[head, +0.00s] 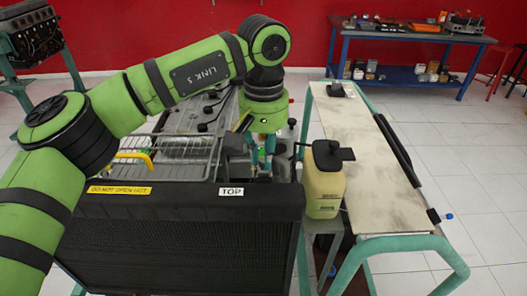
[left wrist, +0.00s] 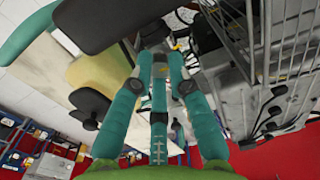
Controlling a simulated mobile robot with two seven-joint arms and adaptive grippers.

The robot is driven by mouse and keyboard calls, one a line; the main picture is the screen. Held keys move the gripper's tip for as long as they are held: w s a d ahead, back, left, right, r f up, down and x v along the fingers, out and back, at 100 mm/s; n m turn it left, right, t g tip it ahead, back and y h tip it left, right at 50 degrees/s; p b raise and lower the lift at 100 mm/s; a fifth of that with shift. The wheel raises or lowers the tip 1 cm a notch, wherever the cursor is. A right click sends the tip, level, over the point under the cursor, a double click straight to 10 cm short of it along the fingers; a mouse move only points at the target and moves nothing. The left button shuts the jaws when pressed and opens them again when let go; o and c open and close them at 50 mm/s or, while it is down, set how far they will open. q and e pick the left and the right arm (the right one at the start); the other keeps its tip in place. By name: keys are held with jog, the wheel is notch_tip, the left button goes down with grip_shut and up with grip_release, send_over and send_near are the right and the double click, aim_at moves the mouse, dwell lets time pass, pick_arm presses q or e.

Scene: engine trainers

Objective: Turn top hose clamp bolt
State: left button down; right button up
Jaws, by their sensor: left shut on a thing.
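My left gripper (head: 262,160) reaches down from above, behind the black radiator (head: 190,240) and its "TOP" label (head: 231,191). In the left wrist view my left gripper (left wrist: 161,58) has its teal fingers close together at the tips. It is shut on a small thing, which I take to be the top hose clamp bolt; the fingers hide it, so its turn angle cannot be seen. The hose and clamp around it cannot be made out clearly. My right gripper is not in view.
A yellow bottle with a black cap (head: 324,185) stands close to the right of the gripper. A wire rack (head: 180,158) lies to its left over the engine. A beige-topped table (head: 365,150) is at the right. A blue workbench (head: 410,75) stands at the back.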

aim_at(263, 159)
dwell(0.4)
pick_arm(q)
jog(key=c, duration=1.2)
grip_release()
notch_tip(263, 159, up, 12)
